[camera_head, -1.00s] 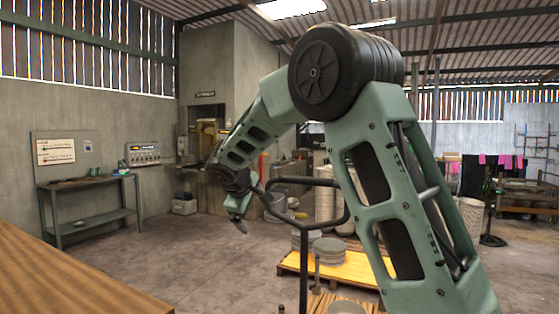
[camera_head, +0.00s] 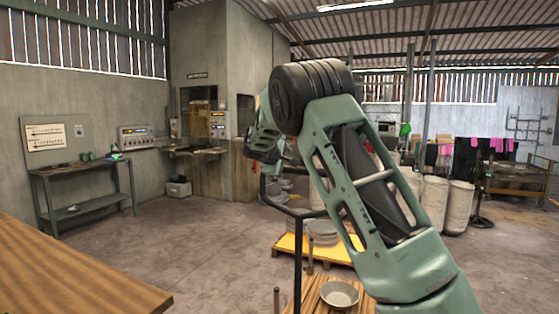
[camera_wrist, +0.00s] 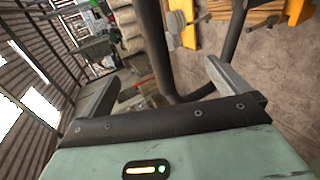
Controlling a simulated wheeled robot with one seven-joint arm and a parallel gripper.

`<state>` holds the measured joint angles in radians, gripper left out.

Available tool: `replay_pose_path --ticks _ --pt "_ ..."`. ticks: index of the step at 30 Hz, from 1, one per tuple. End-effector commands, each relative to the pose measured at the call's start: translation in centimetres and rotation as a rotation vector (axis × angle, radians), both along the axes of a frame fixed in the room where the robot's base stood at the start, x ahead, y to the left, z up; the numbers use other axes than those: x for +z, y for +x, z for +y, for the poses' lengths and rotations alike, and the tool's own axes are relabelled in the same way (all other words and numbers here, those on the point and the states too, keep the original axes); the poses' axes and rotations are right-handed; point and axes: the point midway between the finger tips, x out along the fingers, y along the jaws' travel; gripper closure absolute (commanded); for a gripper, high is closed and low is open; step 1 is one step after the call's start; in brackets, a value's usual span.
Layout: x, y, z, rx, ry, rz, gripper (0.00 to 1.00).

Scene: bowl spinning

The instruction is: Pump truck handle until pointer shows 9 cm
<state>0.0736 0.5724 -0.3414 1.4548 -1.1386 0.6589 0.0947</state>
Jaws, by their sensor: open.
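The truck handle (camera_head: 298,262) is a dark upright bar with a bent tube at its top, in front of the yellow pallet in the head view. My forearm hides part of its top loop. In the wrist view the dark handle tube (camera_wrist: 153,40) runs between my two fingers and bends off to the right. My gripper (camera_wrist: 161,72) is open around this tube, with a finger on each side; contact is not clear. I cannot make out a pointer or a centimetre scale.
A yellow pallet (camera_head: 290,243) with stacked grey discs (camera_head: 323,231) stands behind the handle. A metal bowl (camera_head: 340,292) lies on wooden slats in front. A wooden tabletop (camera_head: 70,275) is at lower left, a green bench (camera_head: 85,190) by the left wall. The floor between is clear.

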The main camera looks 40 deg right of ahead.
Motion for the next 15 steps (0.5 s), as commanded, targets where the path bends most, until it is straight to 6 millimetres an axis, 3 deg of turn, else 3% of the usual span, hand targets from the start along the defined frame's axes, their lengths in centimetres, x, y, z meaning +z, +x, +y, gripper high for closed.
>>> replay_pose_path --ticks 9,15 --pt "-2.0 1.4 -3.5 -0.002 0.001 0.0 0.0" --pt "-2.7 1.9 -4.7 0.0 0.001 0.0 0.0"
